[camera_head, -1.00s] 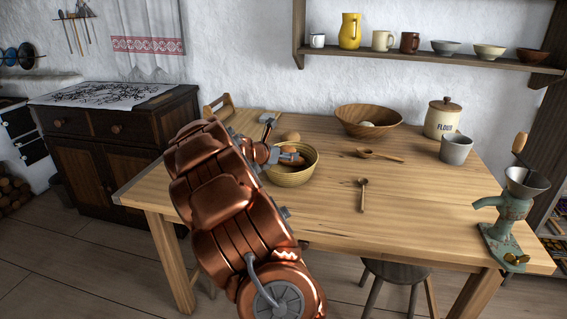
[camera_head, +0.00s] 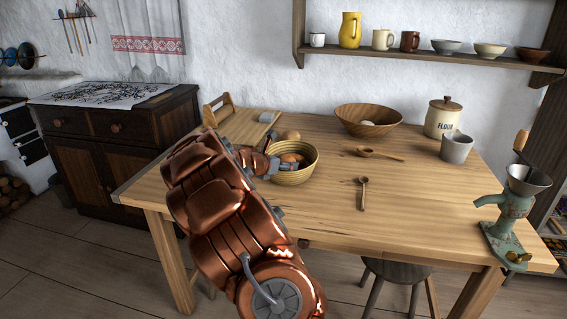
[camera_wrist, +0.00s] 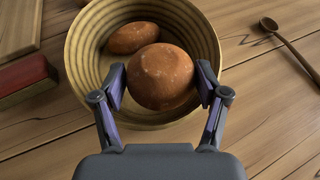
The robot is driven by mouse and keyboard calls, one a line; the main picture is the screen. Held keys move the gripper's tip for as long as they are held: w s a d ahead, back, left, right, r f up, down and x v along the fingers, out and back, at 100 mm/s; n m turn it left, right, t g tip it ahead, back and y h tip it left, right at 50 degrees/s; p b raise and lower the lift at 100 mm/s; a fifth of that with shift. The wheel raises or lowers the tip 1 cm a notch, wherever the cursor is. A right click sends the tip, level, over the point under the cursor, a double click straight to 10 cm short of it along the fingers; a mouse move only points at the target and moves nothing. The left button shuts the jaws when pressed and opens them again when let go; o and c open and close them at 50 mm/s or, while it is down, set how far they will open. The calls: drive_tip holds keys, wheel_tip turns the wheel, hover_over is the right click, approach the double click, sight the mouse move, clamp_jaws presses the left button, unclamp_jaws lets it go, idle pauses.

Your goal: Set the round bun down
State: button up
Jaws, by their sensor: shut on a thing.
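A round brown bun (camera_wrist: 163,77) is between the two fingers of my gripper (camera_wrist: 160,88) in the wrist view, one finger on each side. It is over or inside a ribbed straw-coloured basket (camera_wrist: 84,50); I cannot tell whether it touches the bottom. A second, longer bun (camera_wrist: 132,37) lies in the basket, beyond the held one. In the head view the basket (camera_head: 296,178) stands on the wooden table (camera_head: 400,210), with brown bun surface (camera_head: 292,158) showing inside. My arm partly hides the gripper there.
A cutting board (camera_head: 243,126) lies to the left. A wooden bowl (camera_head: 368,119), a flour jar (camera_head: 441,118), a grey cup (camera_head: 456,149) and wooden spoons (camera_head: 363,193) are to the right. The table's front middle is clear.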

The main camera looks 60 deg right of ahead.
drive_tip(key=shift+f, duration=0.25)
drive_tip(key=o, duration=1.1)
drive_tip(key=shift+f, duration=0.1)
drive_tip(key=shift+o, duration=0.2)
drive_tip(key=shift+r, duration=0.45)
drive_tip(key=p+v, duration=0.1)
drive_tip(key=v, duration=1.1)
drive_tip(key=shift+r, duration=0.3)
drive_tip(key=shift+a, duration=0.1)
